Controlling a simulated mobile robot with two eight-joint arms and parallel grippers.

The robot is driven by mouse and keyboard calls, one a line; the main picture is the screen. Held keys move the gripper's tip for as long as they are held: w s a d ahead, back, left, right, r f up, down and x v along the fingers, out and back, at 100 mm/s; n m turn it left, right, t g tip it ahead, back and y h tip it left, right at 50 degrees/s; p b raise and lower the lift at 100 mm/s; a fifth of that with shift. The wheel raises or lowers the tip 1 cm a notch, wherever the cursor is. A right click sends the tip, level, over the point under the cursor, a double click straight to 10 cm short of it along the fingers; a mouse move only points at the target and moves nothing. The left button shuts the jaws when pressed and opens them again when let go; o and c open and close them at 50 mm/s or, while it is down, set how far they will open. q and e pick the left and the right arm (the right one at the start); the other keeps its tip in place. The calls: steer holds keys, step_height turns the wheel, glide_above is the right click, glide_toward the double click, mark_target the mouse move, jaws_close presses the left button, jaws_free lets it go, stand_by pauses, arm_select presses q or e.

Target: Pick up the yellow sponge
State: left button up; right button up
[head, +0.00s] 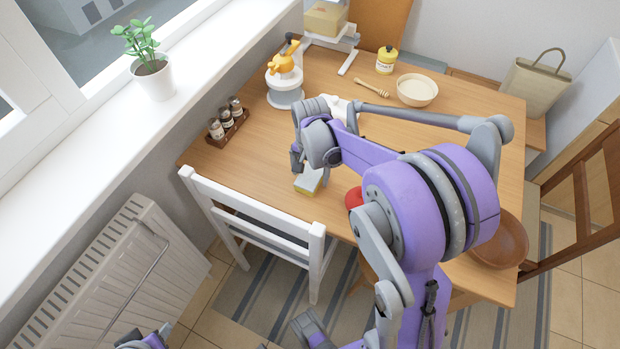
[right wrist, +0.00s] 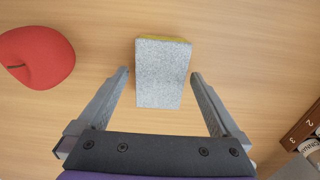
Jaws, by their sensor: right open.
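The yellow sponge (head: 308,182) lies on the wooden table near its front edge, below my right gripper in the head view. In the right wrist view the sponge (right wrist: 163,73) shows a grey top face with a thin yellow strip at its far edge. My right gripper (right wrist: 160,73) is open, with one finger on each side of the sponge's near part. Gaps show between the fingers and the sponge. In the head view my right gripper (head: 311,168) is partly hidden by its own wrist. My left gripper cannot be made out clearly at the bottom of the head view.
A spice rack (head: 227,127), a juicer (head: 285,82), a bowl (head: 417,90) and a brown plate (head: 499,240) stand on the table (head: 245,160). A white chair (head: 255,215) stands at the front.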

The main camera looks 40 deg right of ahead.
mark_target(311, 175)
steer(key=shift+f, duration=0.65)
steer(key=c, duration=1.4)
step_height(311, 175, up, 10)
steer(key=shift+r+p, duration=0.1)
steer(key=shift+p, duration=0.5)
steer(key=o, duration=0.9)
steer(key=shift+c, duration=0.2)
steer(key=c, duration=0.6)
steer(key=shift+d, duration=0.1)
